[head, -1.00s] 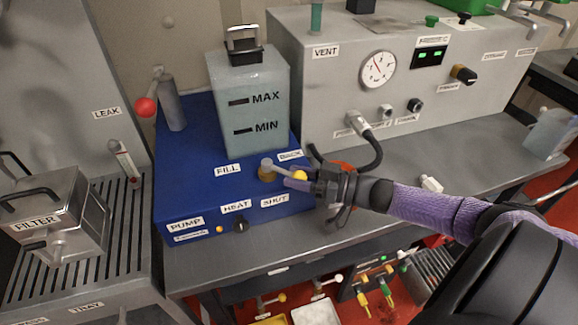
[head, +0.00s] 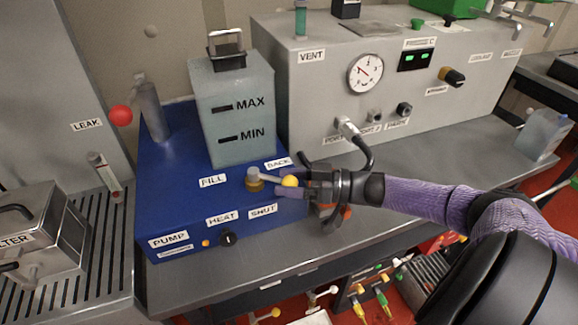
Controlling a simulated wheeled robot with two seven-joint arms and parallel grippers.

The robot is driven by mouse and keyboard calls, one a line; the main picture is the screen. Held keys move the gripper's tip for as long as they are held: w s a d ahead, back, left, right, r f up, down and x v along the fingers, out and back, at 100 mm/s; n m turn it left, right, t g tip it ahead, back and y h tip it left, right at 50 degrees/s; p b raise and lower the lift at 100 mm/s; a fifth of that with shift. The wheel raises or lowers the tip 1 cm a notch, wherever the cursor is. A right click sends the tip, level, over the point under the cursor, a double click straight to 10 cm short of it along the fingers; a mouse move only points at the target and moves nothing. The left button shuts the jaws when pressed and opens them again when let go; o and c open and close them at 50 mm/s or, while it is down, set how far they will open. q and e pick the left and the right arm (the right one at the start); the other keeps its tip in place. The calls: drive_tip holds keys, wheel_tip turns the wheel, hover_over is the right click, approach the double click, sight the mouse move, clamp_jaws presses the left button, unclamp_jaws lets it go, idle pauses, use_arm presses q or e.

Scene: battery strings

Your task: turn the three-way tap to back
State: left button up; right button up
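The three-way tap (head: 254,182) has a brass body on the blue pump unit (head: 190,205). Its pale lever points right and ends in a yellow knob (head: 289,181). The lever lies between the BACK label (head: 278,163) and the SHUT label (head: 263,211); the FILL label (head: 213,181) is left of the tap. My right gripper (head: 291,189) reaches in from the right, with its fingertips at the knob end of the lever. A grey finger shows just below the knob. The gap between the fingers is hidden, so I cannot tell its grip. My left gripper is out of view.
A tank with MAX and MIN marks (head: 234,118) stands behind the tap. A black hose (head: 368,150) from the grey gauge cabinet (head: 310,95) loops behind my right gripper. A red-knobbed lever (head: 121,116) is at the left.

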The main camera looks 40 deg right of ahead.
sight(290, 177)
drive_tip(key=shift+o, duration=0.3)
wheel_tip(290, 177, up, 10)
drive_tip(key=p, duration=0.4)
drive_tip(key=shift+f+p, duration=0.15)
drive_tip(key=shift+p, duration=0.2)
drive_tip(key=shift+r, duration=0.2)
